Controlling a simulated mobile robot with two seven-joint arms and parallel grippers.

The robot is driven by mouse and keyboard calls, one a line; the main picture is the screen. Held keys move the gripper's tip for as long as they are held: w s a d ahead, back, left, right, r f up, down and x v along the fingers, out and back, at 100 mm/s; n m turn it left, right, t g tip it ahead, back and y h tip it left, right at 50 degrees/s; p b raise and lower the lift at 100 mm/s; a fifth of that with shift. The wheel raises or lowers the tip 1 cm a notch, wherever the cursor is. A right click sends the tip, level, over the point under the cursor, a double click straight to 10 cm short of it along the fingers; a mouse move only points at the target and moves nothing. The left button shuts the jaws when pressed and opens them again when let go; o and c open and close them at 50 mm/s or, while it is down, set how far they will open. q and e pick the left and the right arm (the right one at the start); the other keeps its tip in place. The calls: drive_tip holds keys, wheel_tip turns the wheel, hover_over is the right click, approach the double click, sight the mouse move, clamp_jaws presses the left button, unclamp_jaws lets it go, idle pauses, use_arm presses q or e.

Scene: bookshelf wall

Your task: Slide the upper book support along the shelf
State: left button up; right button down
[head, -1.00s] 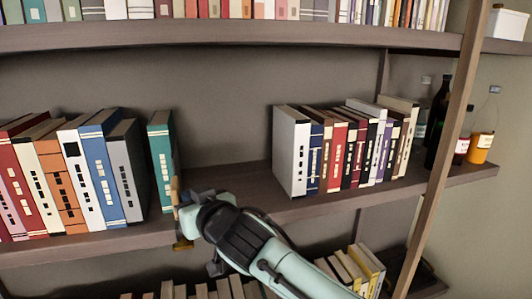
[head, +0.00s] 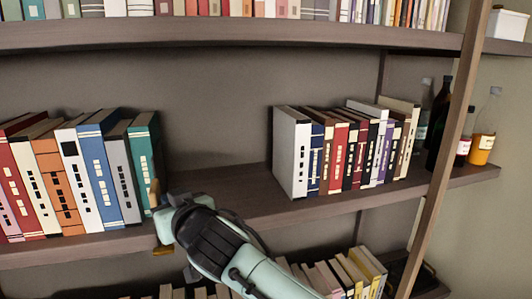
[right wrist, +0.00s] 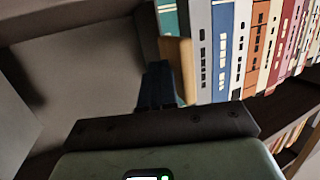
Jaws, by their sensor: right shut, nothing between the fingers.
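The upper book support (head: 154,192) is a small tan wooden-looking piece at the front edge of the middle shelf (head: 240,199) in the head view. It stands against the right side of the teal book (head: 143,160), which ends the left row. In the right wrist view the support (right wrist: 178,66) stands between the books and my right gripper. My right gripper (head: 166,211) is shut and empty beside the support, on its right side, apparently touching it. Its dark fingers (right wrist: 158,84) show in the right wrist view. The gripper partly hides the support in the head view. My left gripper is not in view.
A second row of books (head: 345,150) starts with a white book (head: 291,153) on the right. Bare shelf lies between the two rows. Bottles (head: 484,130) stand at the far right behind a wooden upright (head: 446,140). More books fill the shelves above and below.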

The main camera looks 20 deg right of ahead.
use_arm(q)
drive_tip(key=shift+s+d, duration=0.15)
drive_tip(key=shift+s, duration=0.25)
use_arm(e)
drive_tip(key=d, duration=0.4)
